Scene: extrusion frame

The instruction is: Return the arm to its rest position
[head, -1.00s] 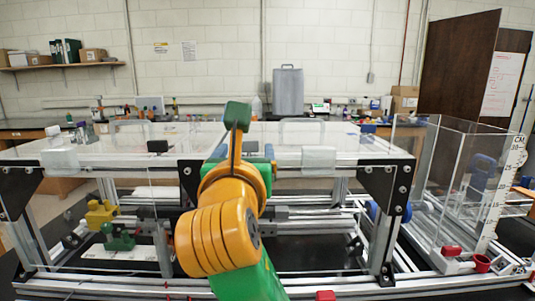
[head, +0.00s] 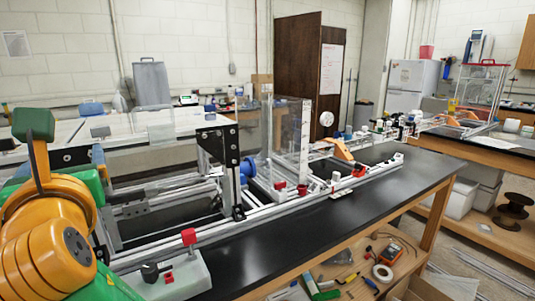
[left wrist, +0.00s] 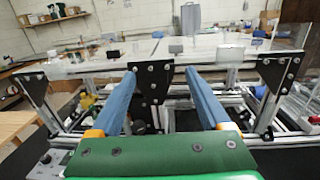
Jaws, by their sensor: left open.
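My left arm, orange and green, stands at the left edge of the head view, in front of the extrusion frame (head: 165,192). Its wrist and orange joints hide most of the left gripper there. In the left wrist view the left gripper (left wrist: 163,78) shows two blue fingers spread wide apart with nothing between them. My right gripper is in neither view.
A black bench top (head: 300,228) runs along the front, mostly clear. A small box with a red knob (head: 189,237) stands near the arm. A clear tank (head: 286,138) stands beyond the frame. Tools and tape (head: 382,273) lie on a lower shelf.

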